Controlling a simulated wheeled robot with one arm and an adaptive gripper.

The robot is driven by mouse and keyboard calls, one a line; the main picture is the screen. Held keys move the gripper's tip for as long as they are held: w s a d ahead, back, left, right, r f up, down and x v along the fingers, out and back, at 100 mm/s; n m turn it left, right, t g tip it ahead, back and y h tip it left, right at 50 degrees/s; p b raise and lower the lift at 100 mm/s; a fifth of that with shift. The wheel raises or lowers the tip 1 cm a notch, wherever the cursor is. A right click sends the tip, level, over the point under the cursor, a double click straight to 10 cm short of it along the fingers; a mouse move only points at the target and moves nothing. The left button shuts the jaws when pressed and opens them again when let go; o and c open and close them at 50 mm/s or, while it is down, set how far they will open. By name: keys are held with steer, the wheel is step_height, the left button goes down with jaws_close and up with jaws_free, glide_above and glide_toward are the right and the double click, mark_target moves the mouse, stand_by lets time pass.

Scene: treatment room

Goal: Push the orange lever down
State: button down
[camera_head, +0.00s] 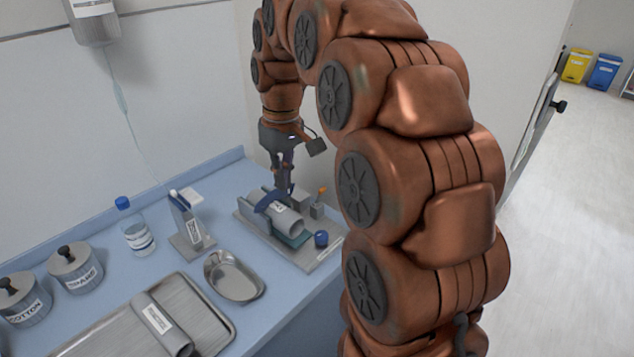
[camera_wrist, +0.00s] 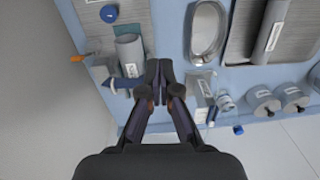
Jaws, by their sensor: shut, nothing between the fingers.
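The orange lever (camera_head: 322,190) is a small orange-tipped stick on a grey block at the back right of the device. In the wrist view the lever (camera_wrist: 77,58) lies left of the fingertips, pointing outward. The device has a grey base plate (camera_head: 318,258), a grey labelled cylinder (camera_head: 289,219) and a blue curved band (camera_head: 270,201). My gripper (camera_head: 283,190) is shut and empty, pointing down above the back of the device, left of the lever. In the wrist view my fingertips (camera_wrist: 160,68) are together beside the cylinder (camera_wrist: 129,48). I cannot tell their exact height.
A blue knob (camera_head: 321,239) sits at the device's front right. A labelled stand (camera_head: 188,228), a kidney dish (camera_head: 234,277), a bottle (camera_head: 137,235), lidded jars (camera_head: 75,268) and a metal tray (camera_head: 92,336) are to the left. The wall is close behind.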

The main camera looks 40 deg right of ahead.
steer(key=w+d+f+t+b, duration=0.1)
steer(key=w+d, duration=1.1)
steer(key=d, duration=0.2)
steer(key=shift+w+d+f+b, duration=0.2)
steer(key=shift+d+f+b, duration=0.05)
steer(key=shift+d+b, duration=0.15)
steer(key=shift+f, duration=0.1)
steer(key=p, duration=0.5)
glide_above(318, 197)
steer(key=shift+w+d+f, duration=0.1)
steer(key=shift+w+f, duration=0.05)
steer(key=shift+f, duration=1.7)
steer(key=shift+w+d+f, duration=0.1)
steer(key=shift+f, duration=1.75)
steer(key=shift+w+d+f, duration=0.1)
steer(key=shift+w+f, duration=0.05)
steer(key=shift+f, duration=1.7)
